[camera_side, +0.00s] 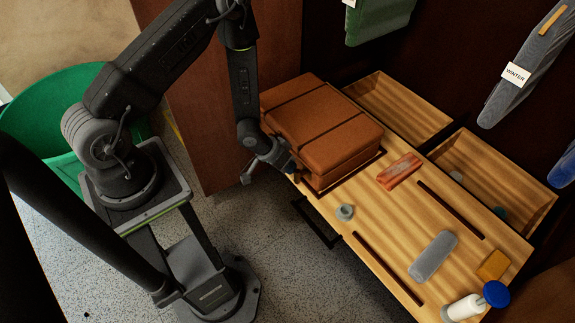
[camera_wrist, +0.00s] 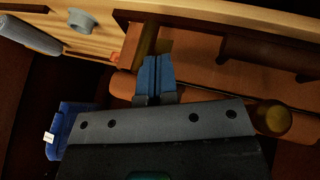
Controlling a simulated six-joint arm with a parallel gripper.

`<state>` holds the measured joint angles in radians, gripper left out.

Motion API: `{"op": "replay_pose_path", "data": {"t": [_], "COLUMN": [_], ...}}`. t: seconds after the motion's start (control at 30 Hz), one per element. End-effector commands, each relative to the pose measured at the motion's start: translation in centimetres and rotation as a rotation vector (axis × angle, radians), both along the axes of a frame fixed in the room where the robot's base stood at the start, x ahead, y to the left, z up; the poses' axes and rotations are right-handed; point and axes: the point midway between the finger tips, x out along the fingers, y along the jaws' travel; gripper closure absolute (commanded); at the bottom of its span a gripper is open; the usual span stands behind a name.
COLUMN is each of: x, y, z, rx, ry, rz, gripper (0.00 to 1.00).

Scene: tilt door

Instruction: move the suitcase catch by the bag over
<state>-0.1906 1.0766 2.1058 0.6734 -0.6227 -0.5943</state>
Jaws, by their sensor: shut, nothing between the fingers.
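The brown suitcase (camera_side: 342,146) with dark straps lies on the wooden top at its left end. It fills the upper right of the wrist view (camera_wrist: 200,72). My gripper (camera_side: 288,162) is at the suitcase's lower left side. In the wrist view its blue fingers (camera_wrist: 154,60) are together, with nothing held. A brass-coloured strip (camera_wrist: 146,36) is right beside the fingertips; it may be the catch, and I cannot tell whether they touch. A round brass piece (camera_wrist: 272,119) sits farther right on the suitcase. The catch is not distinguishable in the side view.
On the wooden top (camera_side: 395,215) lie a reddish packet (camera_side: 400,170), a small grey round thing (camera_side: 344,212), a grey oblong case (camera_side: 432,256) and a white bottle with a blue cap (camera_side: 465,307). Open compartments (camera_side: 400,105) lie behind. A green bin (camera_side: 60,105) stands left.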

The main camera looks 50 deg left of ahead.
Motion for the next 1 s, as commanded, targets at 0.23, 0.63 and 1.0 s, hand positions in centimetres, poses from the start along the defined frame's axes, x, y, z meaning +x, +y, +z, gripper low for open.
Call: {"op": "replay_pose_path", "data": {"t": [0.23, 0.63, 1.0], "x": [-0.04, -0.03, -0.04], "y": [-0.18, -0.51, -0.96], "z": [0.12, 0.34, 0.55], "rx": [0.044, 0.129, 0.244], "ry": [0.001, -0.001, -0.001], "rz": [0.0, -0.002, -0.002], "gripper": [1.0, 1.0, 1.0]}}
